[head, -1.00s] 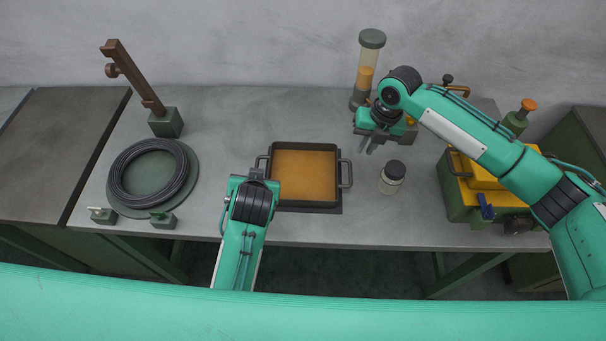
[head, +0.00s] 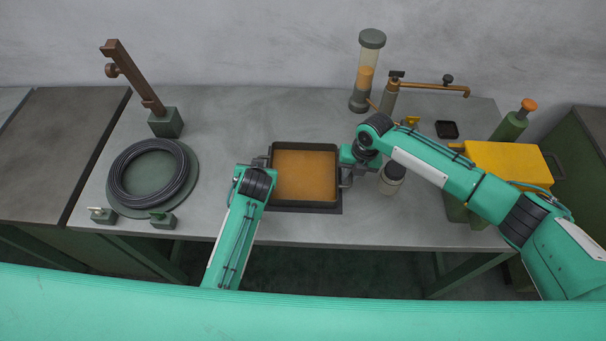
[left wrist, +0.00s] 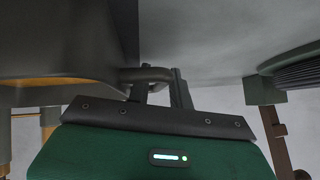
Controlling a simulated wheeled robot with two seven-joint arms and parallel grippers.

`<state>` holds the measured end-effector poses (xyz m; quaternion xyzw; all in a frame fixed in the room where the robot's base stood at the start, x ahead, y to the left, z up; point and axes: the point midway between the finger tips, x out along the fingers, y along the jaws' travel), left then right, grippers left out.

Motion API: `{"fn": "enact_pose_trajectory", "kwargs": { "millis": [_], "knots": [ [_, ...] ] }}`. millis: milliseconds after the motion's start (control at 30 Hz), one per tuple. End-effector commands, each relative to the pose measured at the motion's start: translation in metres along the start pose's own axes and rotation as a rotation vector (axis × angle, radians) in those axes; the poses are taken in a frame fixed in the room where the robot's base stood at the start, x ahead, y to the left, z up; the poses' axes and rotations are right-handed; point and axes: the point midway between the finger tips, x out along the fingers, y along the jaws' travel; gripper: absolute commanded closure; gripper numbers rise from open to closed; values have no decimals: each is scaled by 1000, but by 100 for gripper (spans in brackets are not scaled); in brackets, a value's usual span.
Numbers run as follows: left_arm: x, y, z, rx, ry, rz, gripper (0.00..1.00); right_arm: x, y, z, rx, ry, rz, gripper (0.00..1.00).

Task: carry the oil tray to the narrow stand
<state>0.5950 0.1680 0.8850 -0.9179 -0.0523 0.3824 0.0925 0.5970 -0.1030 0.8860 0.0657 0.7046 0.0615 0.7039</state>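The oil tray (head: 305,176) is a dark square pan of amber oil, level on the grey bench, with a handle on each side. My left gripper (head: 262,163) is at its left handle, partly hidden by my own wrist. In the left wrist view the fingers (left wrist: 160,90) stand apart, one on each side of the handle bar (left wrist: 150,74). My right gripper (head: 346,180) is at the right handle; its fingers are small and partly covered, so their gap is unclear. I cannot make out a narrow stand.
A white jar with a dark lid (head: 392,177) stands close beside my right gripper. A wire coil (head: 150,173) lies at left. A yellow-topped box (head: 508,162) is at right. A clear cylinder (head: 366,72) stands behind. The bench's front edge is just before the tray.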

Motion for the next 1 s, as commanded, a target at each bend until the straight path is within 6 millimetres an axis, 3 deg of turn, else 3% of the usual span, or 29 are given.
{"fn": "enact_pose_trajectory", "kwargs": {
  "millis": [333, 400, 467, 1000],
  "knots": [
    [2, 0, 0, 0, 0, 0, 79, 2, 0, 0, 0, 0, 0, 86],
    [2, 0, 0, 0, 0, 0, 92, 2, 0, 0, 0, 0, 0, 100],
    [2, 0, 0, 0, 0, 0, 100, 2, 0, 0, 0, 0, 0, 100],
    [-2, -2, -5, 0, 1, -1, 100, -5, 1, 1, 0, -2, 0, 100]
  ]
}}
